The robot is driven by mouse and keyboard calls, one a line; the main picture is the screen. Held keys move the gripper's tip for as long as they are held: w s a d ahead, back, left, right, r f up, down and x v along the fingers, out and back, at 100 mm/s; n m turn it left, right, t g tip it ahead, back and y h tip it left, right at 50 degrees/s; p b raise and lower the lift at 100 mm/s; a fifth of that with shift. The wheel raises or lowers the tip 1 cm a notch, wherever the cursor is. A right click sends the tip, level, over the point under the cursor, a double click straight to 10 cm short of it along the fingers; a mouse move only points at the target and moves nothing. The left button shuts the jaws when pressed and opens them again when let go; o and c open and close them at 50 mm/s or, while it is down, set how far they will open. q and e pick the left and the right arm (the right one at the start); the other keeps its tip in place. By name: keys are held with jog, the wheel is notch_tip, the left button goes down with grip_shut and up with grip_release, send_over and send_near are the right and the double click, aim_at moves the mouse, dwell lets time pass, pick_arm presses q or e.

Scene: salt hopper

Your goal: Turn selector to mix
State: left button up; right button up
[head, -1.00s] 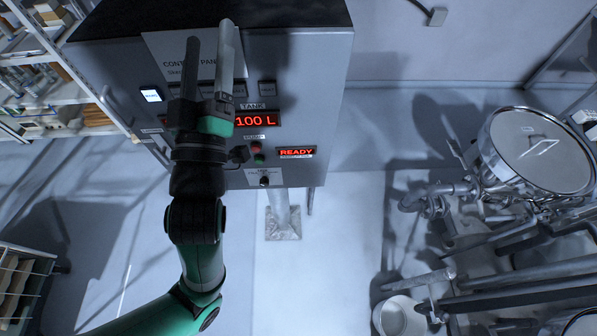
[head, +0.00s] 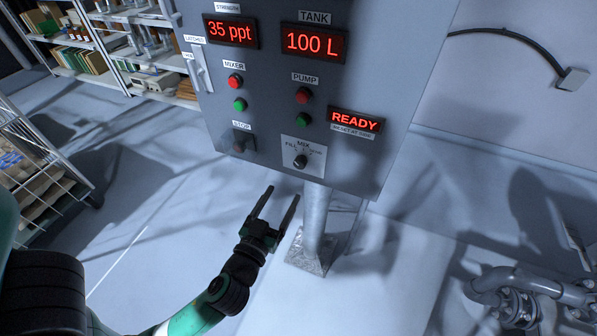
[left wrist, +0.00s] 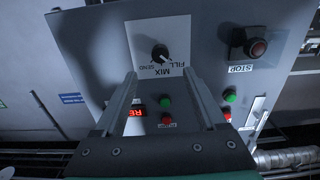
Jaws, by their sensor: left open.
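The selector is a small dark knob (head: 300,161) on a pale plate marked FILL, MIX and SEND, low on the control panel. It also shows in the left wrist view (left wrist: 160,53), upside down, with MIX below the knob. I cannot tell for sure which mark it points to. My left gripper (head: 283,193) is open and empty, with its fingers pointing up toward the panel, just below and left of the selector in the head view. In the left wrist view its fingertips (left wrist: 159,73) stand either side of the knob's line, apart from it. My right gripper is not in view.
A stop button (head: 243,140) sits left of the selector. Red and green pump buttons (head: 303,96) are above it, and a lit READY display (head: 355,121) is at its upper right. The panel's grey post (head: 316,215) stands below. Shelves (head: 125,55) are at the back left.

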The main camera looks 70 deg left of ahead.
aim_at(299, 166)
pick_arm(q)
jog(key=p+x, duration=0.1)
jog(key=x, duration=0.9)
jog(key=shift+w+a, duration=0.25)
jog(key=shift+w, duration=0.05)
grip_shut()
